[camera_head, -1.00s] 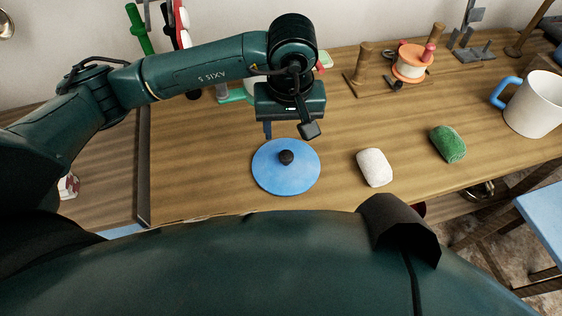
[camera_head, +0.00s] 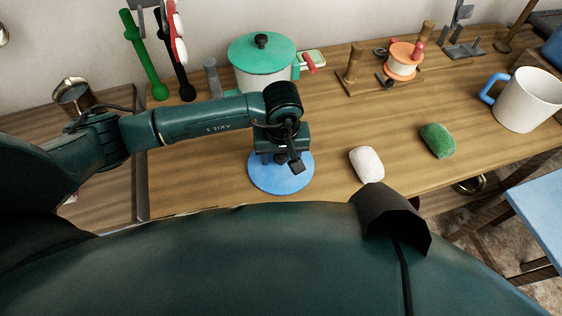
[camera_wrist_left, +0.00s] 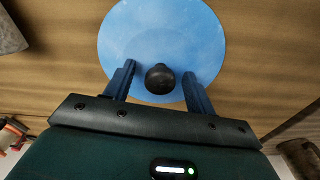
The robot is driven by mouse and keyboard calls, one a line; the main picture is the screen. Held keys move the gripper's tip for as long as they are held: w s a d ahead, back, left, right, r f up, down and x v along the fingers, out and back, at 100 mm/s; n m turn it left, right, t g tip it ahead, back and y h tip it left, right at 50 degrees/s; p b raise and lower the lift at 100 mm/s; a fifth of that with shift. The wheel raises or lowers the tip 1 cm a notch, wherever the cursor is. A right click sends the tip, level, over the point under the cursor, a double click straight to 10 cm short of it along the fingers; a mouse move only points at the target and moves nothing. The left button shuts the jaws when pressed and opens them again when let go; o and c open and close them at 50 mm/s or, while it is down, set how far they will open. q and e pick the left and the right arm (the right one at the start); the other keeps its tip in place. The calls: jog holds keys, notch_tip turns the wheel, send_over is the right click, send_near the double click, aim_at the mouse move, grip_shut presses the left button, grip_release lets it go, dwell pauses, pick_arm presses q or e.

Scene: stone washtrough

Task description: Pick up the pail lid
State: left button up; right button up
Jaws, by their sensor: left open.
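The pail lid (camera_head: 283,180) is a flat blue disc lying on the wooden counter near its front edge. Its dark round knob (camera_wrist_left: 160,79) shows in the left wrist view; in the head view my gripper hides it. My left gripper (camera_head: 279,158) is right over the lid, pointing down. In the left wrist view its two blue fingers (camera_wrist_left: 158,80) are open, one on each side of the knob, with a gap on both sides. My right gripper is in neither view.
A white sponge-like block (camera_head: 367,164) and a green one (camera_head: 437,141) lie right of the lid. A pot with a green lid (camera_head: 262,62) stands behind my arm. A white mug (camera_head: 528,100) stands at the right. The counter (camera_head: 340,120) between is clear.

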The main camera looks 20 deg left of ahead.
pick_arm(q)
jog(key=c, duration=1)
jog(key=shift+r, duration=0.15)
jog(key=shift+c, duration=0.2)
